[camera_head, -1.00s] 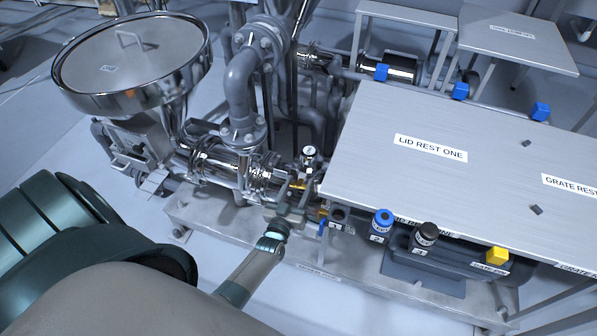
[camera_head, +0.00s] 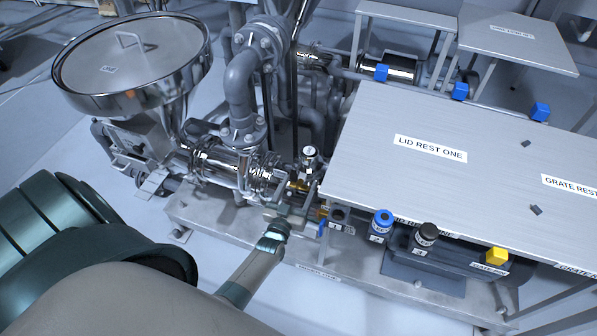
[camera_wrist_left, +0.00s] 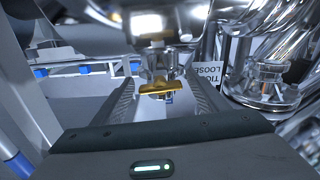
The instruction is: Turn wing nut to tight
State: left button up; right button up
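The brass wing nut (camera_wrist_left: 160,88) shows in the left wrist view, below a shiny steel clamp or fitting. My left gripper (camera_wrist_left: 163,98) has its two dark fingers apart, one on each side of the wing nut. A gap seems to show between nut and fingers, so they do not look closed on it. In the head view my left gripper (camera_head: 291,214) is at the pipework beside the table's left corner, and brass parts (camera_head: 297,186) show close by; which is the wing nut is unclear. A tag reading TIGHT and LOOSE (camera_wrist_left: 212,78) hangs upside down right of the nut. My right gripper is out of view.
A steel hopper (camera_head: 75,88) with a lid stands at the left. The table marked LID REST ONE (camera_head: 375,160) is close right of the gripper. A small gauge (camera_head: 309,151) rises just behind it. Blue, black and yellow knobs sit along the front. Shiny pipes (camera_wrist_left: 272,72) crowd the wrist view's right.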

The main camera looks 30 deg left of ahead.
pick_arm(q)
jog(key=b+v, duration=0.1)
jog(key=v, duration=1.6)
jog(key=shift+s+d, duration=0.15)
jog(key=s+d+f+m+g+h, duration=0.25)
jog(key=d+f, duration=0.25)
jog(key=f, duration=0.3)
jog(key=s+d+f+m+g+h, duration=0.1)
jog(key=d+f+g+h, duration=0.2)
jog(key=f, duration=0.4)
jog(key=s+d+f+m+g, duration=0.1)
jog(key=s+d+f+g, duration=0.1)
jog(key=s+f, duration=0.3)
jog(key=s+d+f+m+g, duration=0.1)
jog(key=s+d+f+g, duration=0.1)
jog(key=s+f+g, duration=0.2)
notch_tip(320, 180, down, 3)
jog(key=shift+s+d+r+m+g, duration=0.25)
jog(key=shift+s+m+g, duration=0.1)
jog(key=shift+s, duration=0.35)
